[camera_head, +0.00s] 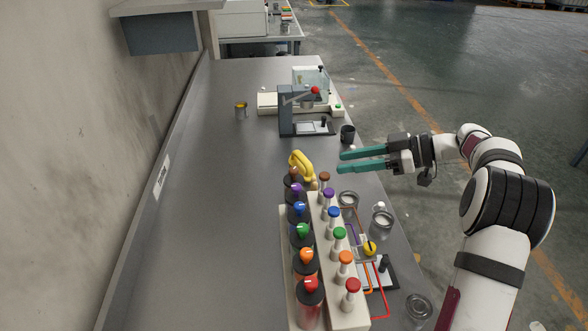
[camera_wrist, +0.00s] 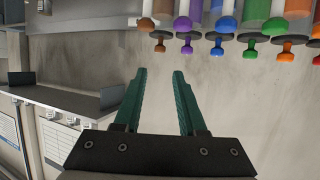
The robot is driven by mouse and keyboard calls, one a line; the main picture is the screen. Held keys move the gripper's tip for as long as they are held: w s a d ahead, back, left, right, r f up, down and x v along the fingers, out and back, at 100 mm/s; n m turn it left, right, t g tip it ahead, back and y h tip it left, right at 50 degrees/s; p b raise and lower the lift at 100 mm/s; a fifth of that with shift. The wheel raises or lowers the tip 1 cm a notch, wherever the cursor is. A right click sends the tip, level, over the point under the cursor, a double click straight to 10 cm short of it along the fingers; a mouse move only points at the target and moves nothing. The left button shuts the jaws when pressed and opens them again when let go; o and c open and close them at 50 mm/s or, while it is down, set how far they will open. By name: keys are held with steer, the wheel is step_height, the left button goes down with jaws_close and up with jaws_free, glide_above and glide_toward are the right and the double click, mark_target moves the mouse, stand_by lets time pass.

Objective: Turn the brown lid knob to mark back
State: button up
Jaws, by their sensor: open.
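The brown lid knob (camera_head: 293,173) sits on a dark lid at the far end of the left row of canisters in the head view. It is small there, and its pointing direction cannot be told. In the wrist view, which looks upside down, the brown knob (camera_wrist: 160,46) hangs from its dark lid beyond my fingertips. My gripper (camera_head: 340,161) has two green fingers, apart and empty, pointing left. It is right of the knob and slightly farther back, clear of it. The fingers also show in the wrist view (camera_wrist: 159,71). No back mark is readable.
Canisters with purple, blue, green, orange and red knobs follow toward the front. A row of colour-capped vials, including a brown-capped one (camera_head: 324,177), stands just right. A yellow curved object (camera_head: 303,164) is close behind the brown knob. Glass jars (camera_head: 348,199) stand right; the left bench is clear.

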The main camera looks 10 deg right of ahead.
mark_target(297, 170)
steer(key=x, duration=1.3)
steer(key=shift+w+a, duration=0.1)
steer(key=shift+a, duration=0.15)
jaws_close()
